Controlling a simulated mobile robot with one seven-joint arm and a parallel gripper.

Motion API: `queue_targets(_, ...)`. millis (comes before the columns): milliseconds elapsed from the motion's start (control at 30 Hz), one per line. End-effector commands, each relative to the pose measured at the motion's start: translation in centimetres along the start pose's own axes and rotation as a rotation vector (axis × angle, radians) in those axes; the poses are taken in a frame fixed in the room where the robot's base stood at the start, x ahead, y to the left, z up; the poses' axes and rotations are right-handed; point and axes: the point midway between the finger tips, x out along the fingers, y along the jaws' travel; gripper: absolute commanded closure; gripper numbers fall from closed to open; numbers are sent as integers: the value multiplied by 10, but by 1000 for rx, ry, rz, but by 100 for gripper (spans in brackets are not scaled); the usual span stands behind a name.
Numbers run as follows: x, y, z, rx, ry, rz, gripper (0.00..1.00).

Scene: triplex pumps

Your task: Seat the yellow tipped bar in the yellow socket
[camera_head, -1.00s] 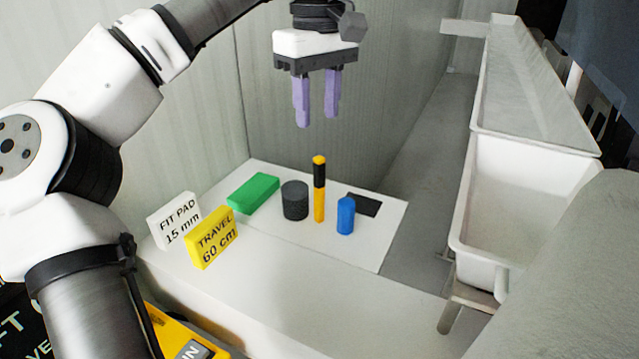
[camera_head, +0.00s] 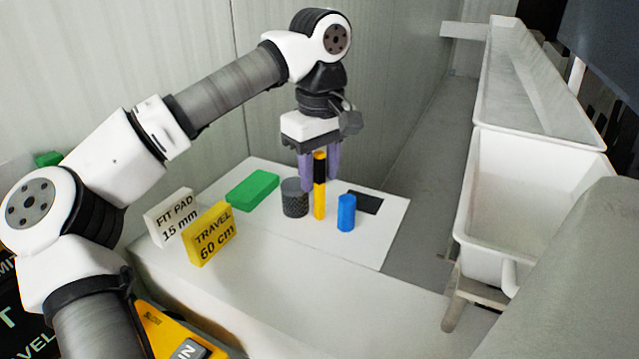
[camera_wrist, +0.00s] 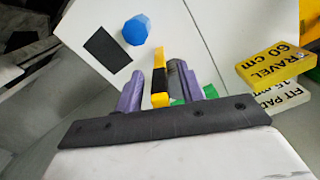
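The yellow tipped bar (camera_head: 319,200) stands upright on the white table, yellow with a black band below its tip. It also shows in the wrist view (camera_wrist: 159,78). My gripper (camera_head: 319,182) points down over it, with its purple fingers at either side of the bar's upper part. In the wrist view my gripper (camera_wrist: 158,95) is open, and gaps show between the bar and both fingers. I cannot make out a yellow socket in either view.
A dark grey cylinder (camera_head: 294,198) stands close left of the bar, a blue post (camera_head: 346,213) close right. A green block (camera_head: 253,190), a white sign (camera_head: 171,217), a yellow sign (camera_head: 210,234) and a black patch (camera_head: 366,203) are on the table (camera_head: 300,248). White troughs (camera_head: 510,215) stand right.

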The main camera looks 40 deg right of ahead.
Motion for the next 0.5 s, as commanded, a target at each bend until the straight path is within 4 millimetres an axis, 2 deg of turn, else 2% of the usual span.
queue_targets(133,15,0,0,0,-1,-1,61)
queue_targets(367,17,0,0,0,0,1,61)
queue_targets(400,17,0,0,0,0,1,62)
queue_targets(500,17,0,0,0,0,0,75)
